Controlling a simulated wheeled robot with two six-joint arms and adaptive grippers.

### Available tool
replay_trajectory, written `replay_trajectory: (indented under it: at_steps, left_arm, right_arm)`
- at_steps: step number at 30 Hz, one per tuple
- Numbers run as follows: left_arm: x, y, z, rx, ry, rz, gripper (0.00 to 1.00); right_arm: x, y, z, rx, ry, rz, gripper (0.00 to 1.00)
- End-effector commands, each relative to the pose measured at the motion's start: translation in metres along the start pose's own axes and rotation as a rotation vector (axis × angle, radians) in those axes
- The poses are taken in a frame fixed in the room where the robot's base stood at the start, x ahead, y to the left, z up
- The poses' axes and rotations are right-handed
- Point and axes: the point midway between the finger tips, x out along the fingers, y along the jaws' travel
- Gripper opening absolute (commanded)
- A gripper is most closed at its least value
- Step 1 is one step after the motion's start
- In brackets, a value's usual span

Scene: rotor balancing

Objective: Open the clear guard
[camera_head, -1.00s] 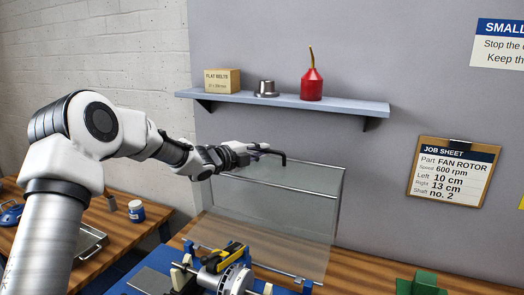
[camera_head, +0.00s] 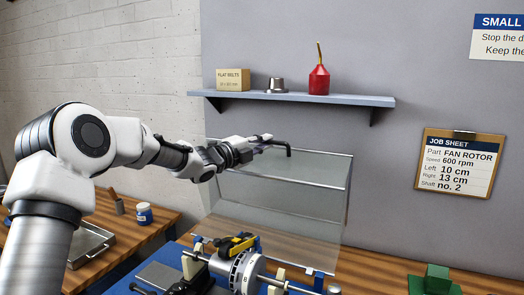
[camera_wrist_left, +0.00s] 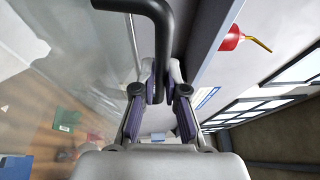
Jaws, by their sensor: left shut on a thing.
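The clear guard (camera_head: 300,212) stands raised behind the balancing machine (camera_head: 243,272), with a thin metal frame along its top and right side. A black bent handle (camera_head: 285,146) is at its upper edge. My left gripper (camera_head: 266,143) is at the handle. In the left wrist view, the fingers (camera_wrist_left: 160,82) are closed around the black handle (camera_wrist_left: 160,30), with the clear panel (camera_wrist_left: 75,60) to the left. My right gripper is in neither view.
A wall shelf (camera_head: 300,97) above the guard holds a box (camera_head: 233,80), a metal part (camera_head: 277,85) and a red oil can (camera_head: 319,80). A yellow-and-black tool (camera_head: 236,244) lies on the machine. A green block (camera_head: 436,280) is at the lower right.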

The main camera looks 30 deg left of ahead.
Motion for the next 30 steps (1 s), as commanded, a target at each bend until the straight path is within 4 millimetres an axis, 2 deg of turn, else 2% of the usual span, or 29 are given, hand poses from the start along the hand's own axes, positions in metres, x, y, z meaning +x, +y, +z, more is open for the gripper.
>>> replay_trajectory:
  at_steps: [2, 3, 4, 5, 13, 17, 20, 27, 30]
  left_arm:
    - [0.001, -0.001, -0.002, 0.002, 0.003, -0.001, 0.0]
    - [0.001, -0.001, -0.002, 0.002, 0.004, 0.0, 0.25]
    - [0.001, -0.001, -0.002, 0.001, 0.003, 0.0, 0.36]
    - [0.0, -0.001, -0.002, 0.001, 0.003, 0.0, 0.37]
    - [-0.001, 0.001, -0.001, -0.001, 0.001, 0.002, 0.37]
    - [-0.012, 0.0, 0.0, -0.004, 0.0, 0.002, 0.37]
    - [-0.032, -0.002, -0.001, -0.005, 0.001, -0.001, 0.37]
    - [-0.094, -0.004, -0.003, -0.006, 0.002, -0.005, 0.37]
    - [-0.111, -0.004, -0.004, -0.002, 0.002, -0.004, 0.37]
  right_arm:
    - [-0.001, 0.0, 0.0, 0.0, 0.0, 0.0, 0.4]
    - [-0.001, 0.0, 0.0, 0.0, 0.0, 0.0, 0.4]
    - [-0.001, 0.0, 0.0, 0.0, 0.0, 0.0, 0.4]
    - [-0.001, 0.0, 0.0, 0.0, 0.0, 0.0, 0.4]
    - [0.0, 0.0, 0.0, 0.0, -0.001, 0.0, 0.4]
    - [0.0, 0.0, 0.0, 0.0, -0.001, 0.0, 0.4]
    - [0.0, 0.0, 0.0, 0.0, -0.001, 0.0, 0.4]
    - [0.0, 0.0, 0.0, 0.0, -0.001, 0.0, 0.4]
    - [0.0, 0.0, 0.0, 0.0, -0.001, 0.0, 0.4]
